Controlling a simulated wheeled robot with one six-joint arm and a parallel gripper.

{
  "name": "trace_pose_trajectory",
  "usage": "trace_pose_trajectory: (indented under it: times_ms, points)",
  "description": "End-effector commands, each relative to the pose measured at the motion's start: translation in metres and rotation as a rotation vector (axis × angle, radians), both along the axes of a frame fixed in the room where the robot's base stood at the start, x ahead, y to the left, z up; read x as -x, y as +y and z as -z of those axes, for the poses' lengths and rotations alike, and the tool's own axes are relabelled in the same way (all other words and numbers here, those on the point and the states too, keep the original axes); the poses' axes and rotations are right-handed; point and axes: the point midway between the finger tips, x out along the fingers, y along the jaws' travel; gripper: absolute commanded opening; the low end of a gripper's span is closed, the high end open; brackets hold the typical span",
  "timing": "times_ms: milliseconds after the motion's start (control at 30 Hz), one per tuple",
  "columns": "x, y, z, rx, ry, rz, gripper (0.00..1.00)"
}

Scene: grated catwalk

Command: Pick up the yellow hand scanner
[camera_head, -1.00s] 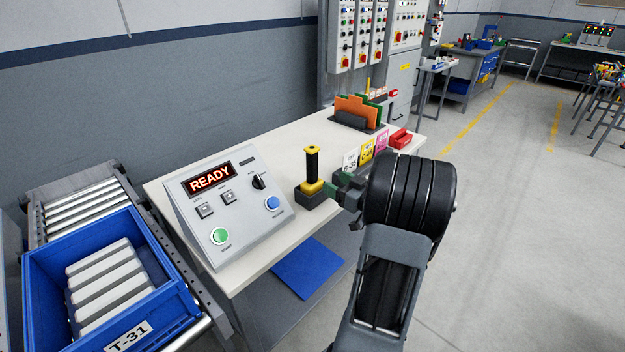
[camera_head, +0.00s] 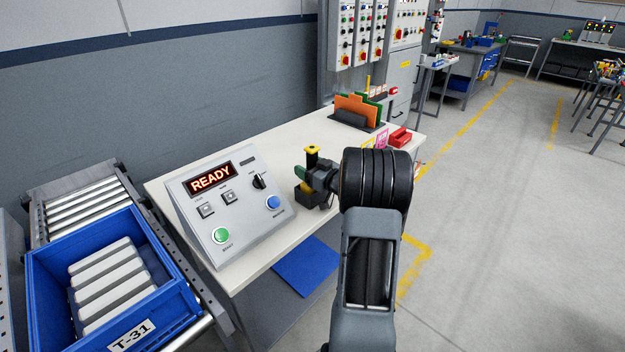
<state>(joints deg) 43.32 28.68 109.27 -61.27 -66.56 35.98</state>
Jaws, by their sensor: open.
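The yellow hand scanner (camera_head: 312,149) stands upright on the white table, to the right of the control panel. Its yellow top shows above my gripper; most of its dark handle is hidden behind the gripper. Its dark base (camera_head: 305,197) shows below. My gripper (camera_head: 305,176) is open, with its green-tipped fingers at the height of the handle. One fingertip shows to the left of the handle. I cannot tell whether the fingers touch it.
The grey READY panel (camera_head: 222,200) stands close on the left. A blue crate (camera_head: 165,312) sits on the roller conveyor at left. Table behind the scanner is clear.

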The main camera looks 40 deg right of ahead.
Motion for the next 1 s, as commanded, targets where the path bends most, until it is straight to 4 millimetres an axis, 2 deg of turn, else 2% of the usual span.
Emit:
trace_pose_trajectory:
  times_ms: [300, 900, 1000]
  points:
    - [-0.0039, 0.0008, 0.0001, 0.000, 0.000, 0.000, 0.65]
    - [-0.0035, 0.0006, 0.0000, 0.000, 0.000, 0.000, 0.08]
    - [-0.0035, 0.0006, -0.0005, 0.001, -0.001, 0.000, 0.07]
